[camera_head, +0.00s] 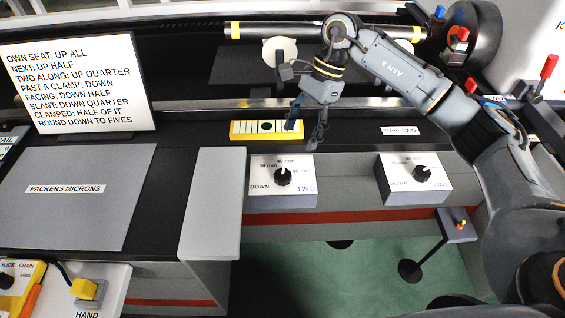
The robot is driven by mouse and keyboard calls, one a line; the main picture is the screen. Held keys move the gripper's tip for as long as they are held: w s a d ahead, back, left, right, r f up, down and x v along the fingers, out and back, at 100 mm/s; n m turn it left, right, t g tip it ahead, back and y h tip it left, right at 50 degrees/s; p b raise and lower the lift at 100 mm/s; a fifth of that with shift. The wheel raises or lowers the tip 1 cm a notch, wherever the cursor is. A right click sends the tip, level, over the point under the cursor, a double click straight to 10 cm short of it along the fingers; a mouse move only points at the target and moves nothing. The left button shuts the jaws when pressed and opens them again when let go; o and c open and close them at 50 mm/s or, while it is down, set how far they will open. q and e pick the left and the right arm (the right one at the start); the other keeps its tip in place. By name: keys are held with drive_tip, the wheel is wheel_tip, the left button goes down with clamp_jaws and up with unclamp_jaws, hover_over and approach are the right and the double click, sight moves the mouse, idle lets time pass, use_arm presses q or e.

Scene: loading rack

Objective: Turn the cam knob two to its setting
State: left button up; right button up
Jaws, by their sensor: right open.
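Cam knob two (283,177) is a black pointer knob on a white box marked TWO, with DOWN and several mm marks printed around it. Its pointer stands roughly upright, toward the top marks. My right gripper (314,140) hangs above and slightly right of this knob, close to the box's back edge, apart from the knob. It is open and empty. A similar knob one (422,174) sits on the box marked ONE to the right. A white sign (78,85) with setting rules stands at the left. My left gripper is not in view.
A yellow level-like block (266,129) lies behind box TWO. A grey panel (212,205) rises left of it. Red levers (547,68) stand at the far right. The green floor shows below the bench.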

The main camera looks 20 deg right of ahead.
sight(284, 173)
drive_tip(key=p+x, duration=0.2)
drive_tip(key=x, duration=0.9)
drive_tip(key=shift+s+a, duration=0.1)
drive_tip(key=shift+a, duration=0.05)
drive_tip(key=shift+a+f, duration=0.1)
drive_tip(key=shift+f, duration=0.45)
drive_tip(key=c, duration=1.1)
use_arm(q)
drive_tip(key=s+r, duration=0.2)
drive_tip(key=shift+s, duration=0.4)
use_arm(e)
drive_tip(key=shift+c, duration=0.2)
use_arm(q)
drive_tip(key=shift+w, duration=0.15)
